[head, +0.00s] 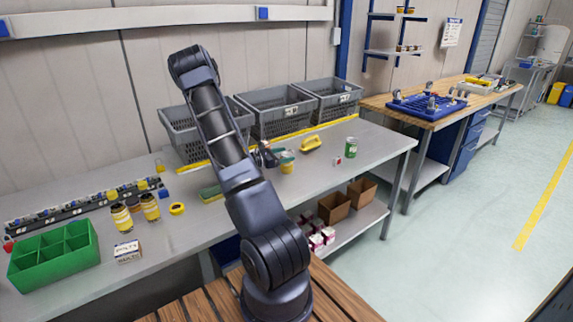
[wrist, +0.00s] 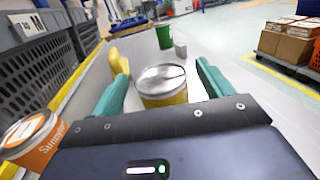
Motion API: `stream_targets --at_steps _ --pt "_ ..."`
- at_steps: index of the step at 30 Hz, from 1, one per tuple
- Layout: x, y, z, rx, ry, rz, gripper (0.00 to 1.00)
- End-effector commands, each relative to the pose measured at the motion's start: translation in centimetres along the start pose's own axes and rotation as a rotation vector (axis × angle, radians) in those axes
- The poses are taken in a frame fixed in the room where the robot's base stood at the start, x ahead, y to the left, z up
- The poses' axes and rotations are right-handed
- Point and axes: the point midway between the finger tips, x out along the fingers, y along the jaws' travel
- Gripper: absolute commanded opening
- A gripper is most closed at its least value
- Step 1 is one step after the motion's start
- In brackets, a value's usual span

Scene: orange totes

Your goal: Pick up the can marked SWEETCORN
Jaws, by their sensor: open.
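A can with a silver lid and a yellow label (wrist: 165,99) stands upright between the fingers of my gripper (wrist: 160,72) in the wrist view. The teal fingers are open, one on each side of it, with a visible gap at the right. No word on its label can be read, so I cannot confirm SWEETCORN. In the head view the can (head: 287,168) is partly hidden by my gripper (head: 282,155) on the grey bench. A green can (head: 351,147) stands farther right; it also shows in the wrist view (wrist: 165,37).
A yellow object (head: 311,144) lies behind the can, and a small red-and-white item (head: 338,160) sits near the green can. Grey crates (head: 268,110) line the back. An orange labelled container (wrist: 33,140) is close at the wrist view's lower left. The bench's right end is clear.

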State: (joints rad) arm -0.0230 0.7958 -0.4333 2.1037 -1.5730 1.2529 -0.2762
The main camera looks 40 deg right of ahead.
Motion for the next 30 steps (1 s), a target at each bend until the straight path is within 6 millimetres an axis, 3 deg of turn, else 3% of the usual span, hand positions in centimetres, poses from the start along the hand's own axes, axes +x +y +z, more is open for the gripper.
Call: stream_targets --at_steps 6,13,22,30 --pt "2.7 0.0 0.1 0.000 0.000 -0.002 0.79" --pt "2.9 0.0 0.1 0.000 0.000 -0.001 0.79" --pt "2.9 0.0 0.1 0.000 0.000 -0.001 0.22" --pt "2.9 0.0 0.3 0.001 0.000 -0.001 0.21"
